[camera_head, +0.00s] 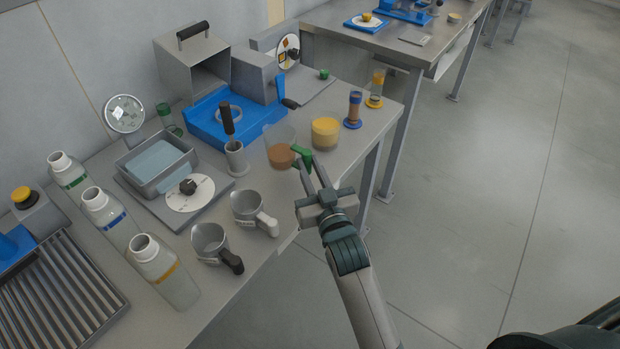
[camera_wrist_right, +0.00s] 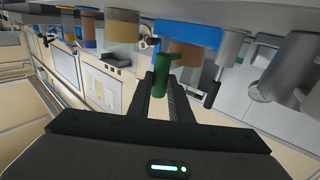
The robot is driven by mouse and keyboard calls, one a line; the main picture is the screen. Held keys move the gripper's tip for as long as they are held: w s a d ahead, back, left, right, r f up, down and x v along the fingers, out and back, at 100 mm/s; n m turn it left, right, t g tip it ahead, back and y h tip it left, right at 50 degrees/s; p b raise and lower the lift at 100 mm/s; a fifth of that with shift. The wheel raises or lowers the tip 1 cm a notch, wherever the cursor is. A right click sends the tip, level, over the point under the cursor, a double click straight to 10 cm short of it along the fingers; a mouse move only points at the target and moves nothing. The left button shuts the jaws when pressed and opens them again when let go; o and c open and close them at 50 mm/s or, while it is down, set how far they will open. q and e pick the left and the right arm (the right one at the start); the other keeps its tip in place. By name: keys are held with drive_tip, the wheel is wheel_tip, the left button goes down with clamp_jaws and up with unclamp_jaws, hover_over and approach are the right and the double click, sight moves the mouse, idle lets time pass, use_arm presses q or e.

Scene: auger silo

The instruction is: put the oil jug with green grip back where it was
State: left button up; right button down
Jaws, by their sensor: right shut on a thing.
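My right gripper (camera_head: 310,172) is at the front edge of the bench, its fingers shut on a green grip (camera_head: 302,156). The green grip (camera_wrist_right: 161,76) also shows between the fingers in the wrist view. The grip appears to belong to the clear oil jug (camera_head: 280,149) with brown contents just beyond the fingertips. The jug looks about upright. I cannot tell whether its base touches the bench. My left gripper is not in view.
A clear beaker with yellow contents (camera_head: 325,134) stands close right of the jug. A metal holder with a dark-handled tool (camera_head: 235,157) and a blue tray (camera_head: 205,125) are to its left and behind.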

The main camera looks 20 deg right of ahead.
drive_tip(key=shift+f, duration=0.55)
wheel_tip(320, 180, down, 2)
drive_tip(key=shift+f, duration=0.4)
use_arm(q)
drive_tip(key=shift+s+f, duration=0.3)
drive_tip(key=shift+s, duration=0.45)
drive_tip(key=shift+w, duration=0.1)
use_arm(e)
drive_tip(key=c, duration=1.6)
unclamp_jaws()
drive_tip(key=shift+f, duration=0.15)
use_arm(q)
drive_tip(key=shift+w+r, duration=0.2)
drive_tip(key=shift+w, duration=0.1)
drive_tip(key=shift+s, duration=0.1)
use_arm(e)
drive_tip(key=shift+s, duration=0.1)
